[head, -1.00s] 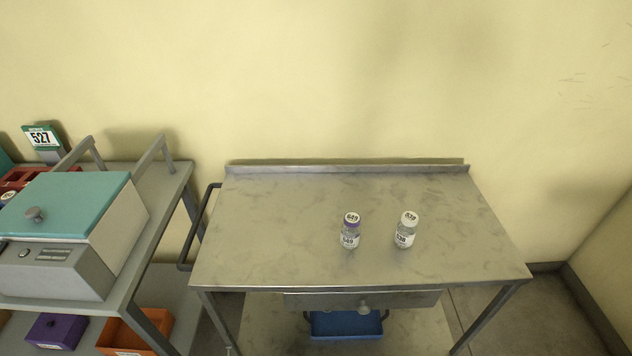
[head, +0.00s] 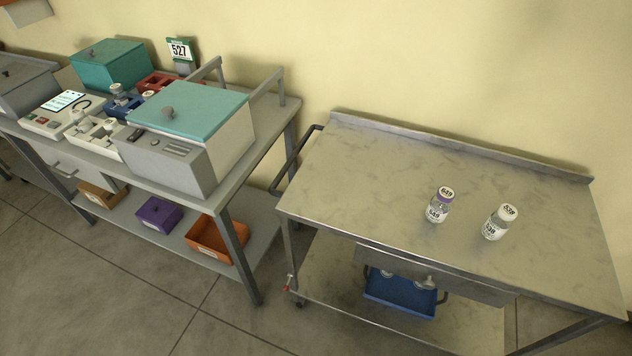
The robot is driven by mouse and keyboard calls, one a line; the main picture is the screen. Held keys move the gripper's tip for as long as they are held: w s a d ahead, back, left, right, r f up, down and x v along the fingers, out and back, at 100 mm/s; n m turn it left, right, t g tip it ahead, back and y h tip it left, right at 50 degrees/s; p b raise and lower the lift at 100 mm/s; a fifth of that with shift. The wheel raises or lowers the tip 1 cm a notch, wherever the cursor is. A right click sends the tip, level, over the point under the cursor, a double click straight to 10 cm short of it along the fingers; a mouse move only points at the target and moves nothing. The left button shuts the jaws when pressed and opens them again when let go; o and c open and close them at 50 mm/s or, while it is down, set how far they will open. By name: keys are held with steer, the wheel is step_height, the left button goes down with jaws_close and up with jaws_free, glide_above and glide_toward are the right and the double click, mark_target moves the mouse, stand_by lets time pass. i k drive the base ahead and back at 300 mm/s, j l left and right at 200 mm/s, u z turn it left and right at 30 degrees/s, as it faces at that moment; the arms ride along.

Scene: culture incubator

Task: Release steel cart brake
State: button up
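The steel cart (head: 370,165) stands against the wall at the right of the head view, with a dark push handle (head: 296,160) on its left end. A small red part, which may be the brake lever (head: 287,286), shows low on its front left leg, just above a caster (head: 299,302). Whether the brake is on or off I cannot tell. My gripper is not in view.
Left of the cart is a grey bench (head: 262,118) with a teal-lidded incubator box (head: 190,130) and other devices. Its lower shelf holds orange (head: 216,240), purple (head: 158,214) and brown bins. A blue tray (head: 400,296) sits under the cart's drawer. The floor (head: 150,300) in front is clear.

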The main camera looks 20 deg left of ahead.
mark_target(286, 287)
steer(key=k+l+u, duration=0.25)
steer(key=k+u, duration=0.7)
steer(key=k, duration=0.2)
steer(key=i+l, duration=0.15)
steer(key=i, duration=0.4)
steer(key=i+l+u, duration=0.1)
steer(key=i, duration=0.5)
steer(key=i+l, duration=0.2)
steer(key=i, duration=0.35)
steer(key=i+l+u, duration=0.1)
steer(key=i, duration=0.45)
